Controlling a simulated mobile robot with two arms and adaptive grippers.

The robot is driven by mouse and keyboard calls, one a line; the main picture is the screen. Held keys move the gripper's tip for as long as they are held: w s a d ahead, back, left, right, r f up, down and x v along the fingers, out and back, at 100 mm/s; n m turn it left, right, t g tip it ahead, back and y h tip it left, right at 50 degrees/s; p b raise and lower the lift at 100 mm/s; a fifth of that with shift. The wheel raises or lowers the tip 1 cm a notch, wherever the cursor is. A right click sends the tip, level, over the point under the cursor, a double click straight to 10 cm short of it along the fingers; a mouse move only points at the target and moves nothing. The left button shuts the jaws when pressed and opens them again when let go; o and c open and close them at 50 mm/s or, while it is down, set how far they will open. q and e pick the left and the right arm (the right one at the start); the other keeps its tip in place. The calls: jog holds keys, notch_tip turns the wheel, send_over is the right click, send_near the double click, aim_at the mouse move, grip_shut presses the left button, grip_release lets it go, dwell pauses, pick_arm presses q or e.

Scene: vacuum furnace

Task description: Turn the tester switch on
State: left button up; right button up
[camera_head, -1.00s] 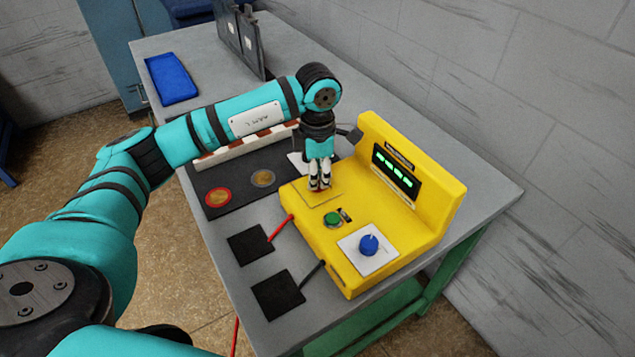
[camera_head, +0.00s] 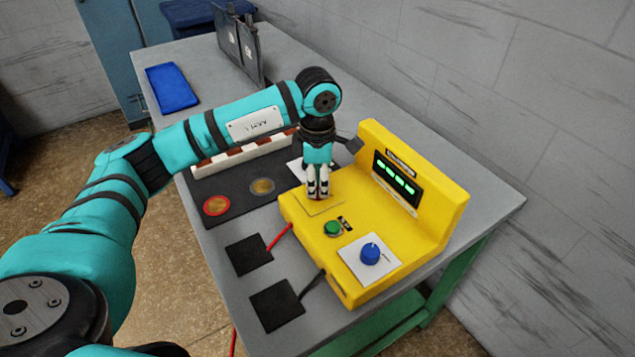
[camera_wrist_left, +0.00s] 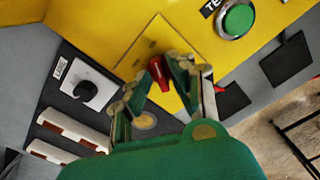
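The yellow tester (camera_head: 350,215) stands on the grey table, with a lit green display (camera_head: 397,182) on its raised back panel. My left gripper (camera_head: 318,195) points down at a yellow switch plate (camera_head: 318,208) on the tester's top. In the left wrist view, the red switch lever (camera_wrist_left: 157,70) stands between the tips of my left gripper (camera_wrist_left: 162,72), which look closed against its sides. In the head view the fingers mostly hide the lever. My right gripper is not in view.
A green button (camera_head: 332,228) and a blue knob (camera_head: 370,252) are on the tester nearer me. Red and black probes, black pads (camera_head: 277,305) and a dark mat (camera_head: 235,190) lie beside it. A blue tray (camera_head: 172,87) lies at the far left.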

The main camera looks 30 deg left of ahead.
aim_at(318, 187)
pick_arm(q)
jog(key=shift+o, duration=0.7)
notch_tip(318, 187, up, 12)
dwell(0.4)
